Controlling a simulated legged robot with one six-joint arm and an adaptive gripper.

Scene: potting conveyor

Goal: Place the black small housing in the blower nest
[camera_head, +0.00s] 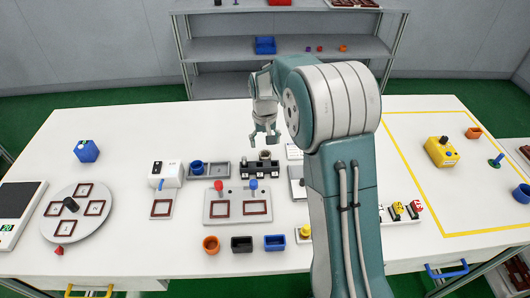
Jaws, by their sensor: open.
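A small black open box (241,244), which looks like the black small housing, stands upright near the table's front edge between an orange cup and a blue box. A white unit with a blue part (165,174) stands to the left. The brown-framed square nest (161,208) on a pale plate in front of it looks like the blower nest, and it appears empty. My gripper (265,139) is open and empty, pointing down above a black fixture behind the housing. It is well apart from the housing and the nest.
A two-nest plate with red and blue knobs (237,191) lies between my gripper and the housing. A round plate with several nests (99,221) is at left. An orange cup (211,244) and a blue box (275,242) flank the housing.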

